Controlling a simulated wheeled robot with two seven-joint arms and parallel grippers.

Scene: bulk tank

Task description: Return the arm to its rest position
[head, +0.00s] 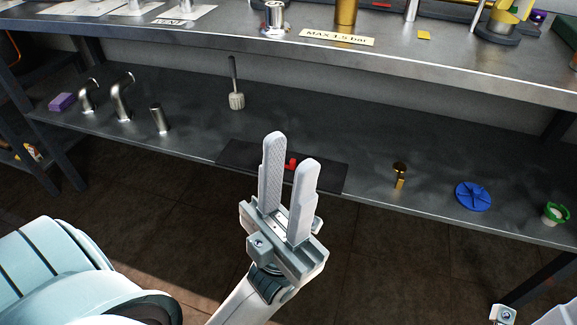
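My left gripper (291,152) is in the middle of the head view, its arm coming up from the bottom edge. Its two grey fingers point up and away and stand apart with a clear gap. A small red piece (291,163) shows in this gap, seemingly on the black mat (325,178) behind; the fingers hide part of it. I see nothing held between the fingers. Of my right gripper, only a bit of the housing (503,315) shows at the bottom right corner; its fingers are out of view.
The lower shelf holds a purple block (62,102), bent metal pipes (122,97), a brush (236,99), a brass fitting (400,176), a blue disc (473,196) and a green-white cup (555,213). The upper bench (225,35) overhangs it. Tiled floor (150,215) lies in front.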

